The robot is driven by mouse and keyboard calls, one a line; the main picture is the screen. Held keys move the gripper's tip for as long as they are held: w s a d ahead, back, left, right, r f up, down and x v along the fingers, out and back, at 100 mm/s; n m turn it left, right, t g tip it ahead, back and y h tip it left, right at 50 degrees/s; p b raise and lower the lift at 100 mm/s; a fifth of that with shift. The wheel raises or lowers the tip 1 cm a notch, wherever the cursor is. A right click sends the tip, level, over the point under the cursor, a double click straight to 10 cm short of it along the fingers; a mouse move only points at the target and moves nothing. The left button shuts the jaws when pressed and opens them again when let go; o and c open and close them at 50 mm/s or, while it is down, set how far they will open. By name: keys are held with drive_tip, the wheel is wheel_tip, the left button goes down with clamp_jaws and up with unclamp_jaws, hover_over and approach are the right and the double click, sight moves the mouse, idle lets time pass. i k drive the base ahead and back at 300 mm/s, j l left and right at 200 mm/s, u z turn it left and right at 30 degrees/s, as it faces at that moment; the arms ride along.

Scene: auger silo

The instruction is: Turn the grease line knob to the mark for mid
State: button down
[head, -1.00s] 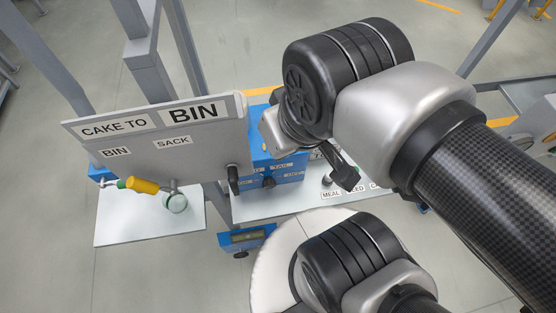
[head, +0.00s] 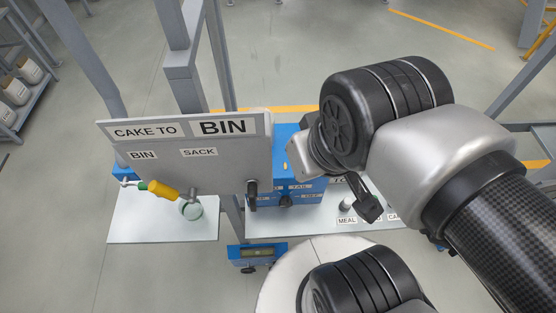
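A blue box (head: 312,187) stands right of the grey sign panel, with a dark knob (head: 285,201) low on its front. Small white labels surround this knob, too small to read surely. A smaller blue unit (head: 257,252) with a display hangs lower, with another dark knob (head: 248,269) beneath it. I cannot tell for sure which is the grease line knob, nor read a pointer setting. My gripper (head: 369,208) is right of the blue box, pointing down above the white shelf, apart from both knobs. Its dark fingers are small and partly hidden by my wrist, so their opening is unclear.
The sign panel (head: 230,160) reads "CAKE TO BIN" and has a dark handle (head: 252,195) at its right. Grey posts (head: 186,75) rise behind.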

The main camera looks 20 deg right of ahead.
sight(286, 202)
drive_tip(key=k+l+u, duration=0.2)
drive_tip(key=u, duration=0.2)
drive_tip(key=k+l+u, duration=0.2)
drive_tip(key=l+u, duration=0.2)
drive_tip(key=k+l+u, duration=0.1)
drive_tip(key=k+u, duration=0.25)
drive_tip(key=i, duration=0.1)
